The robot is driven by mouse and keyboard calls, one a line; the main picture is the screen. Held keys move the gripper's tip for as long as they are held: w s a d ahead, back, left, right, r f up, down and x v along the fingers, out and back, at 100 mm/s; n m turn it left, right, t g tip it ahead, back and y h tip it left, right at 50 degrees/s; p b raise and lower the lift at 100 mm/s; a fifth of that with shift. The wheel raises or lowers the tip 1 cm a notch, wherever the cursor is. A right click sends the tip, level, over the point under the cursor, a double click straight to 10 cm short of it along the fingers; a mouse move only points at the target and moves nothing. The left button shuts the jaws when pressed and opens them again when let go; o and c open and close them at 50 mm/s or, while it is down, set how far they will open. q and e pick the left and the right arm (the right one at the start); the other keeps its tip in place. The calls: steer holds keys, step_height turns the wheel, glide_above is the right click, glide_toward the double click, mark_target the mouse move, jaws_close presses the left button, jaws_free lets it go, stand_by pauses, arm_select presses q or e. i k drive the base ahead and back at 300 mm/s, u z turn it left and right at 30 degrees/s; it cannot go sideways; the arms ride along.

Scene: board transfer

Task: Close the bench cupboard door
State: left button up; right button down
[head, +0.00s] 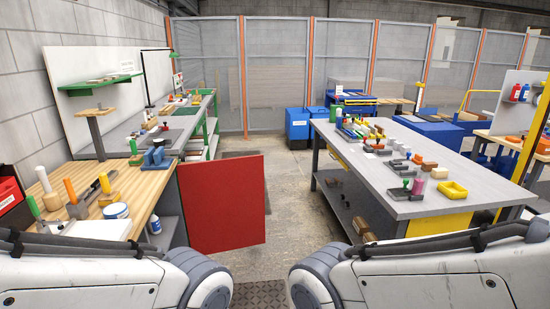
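The red cupboard door (221,203) stands open at the right end of the wooden-topped bench (142,183) on the left. It reaches out into the aisle, and its flat red face is towards me. Behind its left edge, part of the cupboard's grey inside (170,212) shows below the bench top. My two white arms fill the lower left and lower right corners, well in front of the door. Neither gripper is in view. The door's hinges and handle cannot be made out.
A grey-topped table (440,192) with blocks and tools stands on the right. Tools and a white tub (116,212) lie on the left bench. The concrete floor (291,210) between door and table is clear. Blue cabinets (298,124) stand at the back.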

mark_target(222, 201)
steer(key=z, duration=0.35)
steer(key=i, duration=1.8)
steer(key=u, duration=0.65)
steer(key=i, duration=1.6)
steer(key=u, duration=0.9)
